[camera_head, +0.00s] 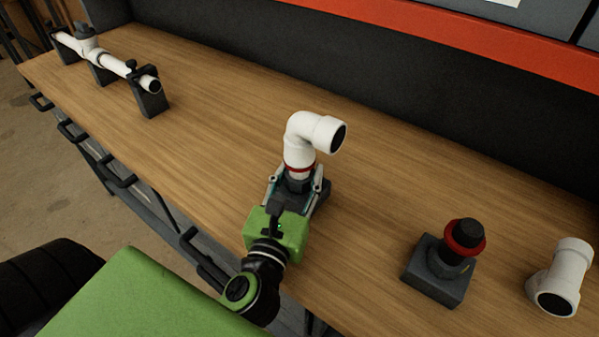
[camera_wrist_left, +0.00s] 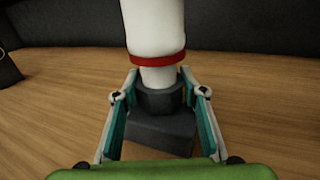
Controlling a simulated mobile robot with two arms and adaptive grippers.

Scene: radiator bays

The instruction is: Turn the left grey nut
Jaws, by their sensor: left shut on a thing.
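The left grey nut (camera_wrist_left: 160,100) is a dark grey collar at the foot of a white pipe elbow (camera_head: 301,135). A red ring (camera_wrist_left: 157,60) circles the pipe above it. The nut sits on a dark grey base block (camera_wrist_left: 155,137) on the bench. My left gripper (camera_head: 296,183) is shut on the nut, one finger on each side, as the left wrist view also shows. The elbow stands upright, its open end facing right in the head view. The nut is partly hidden by the fingers in the head view. My right gripper is not in view.
To the right stand a second dark block (camera_head: 437,278) with a red-ringed black fitting (camera_head: 465,238) and a loose white elbow (camera_head: 562,280). A white pipe (camera_head: 112,62) on dark supports lies at the far left. The wooden bench (camera_head: 210,130) is clear between.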

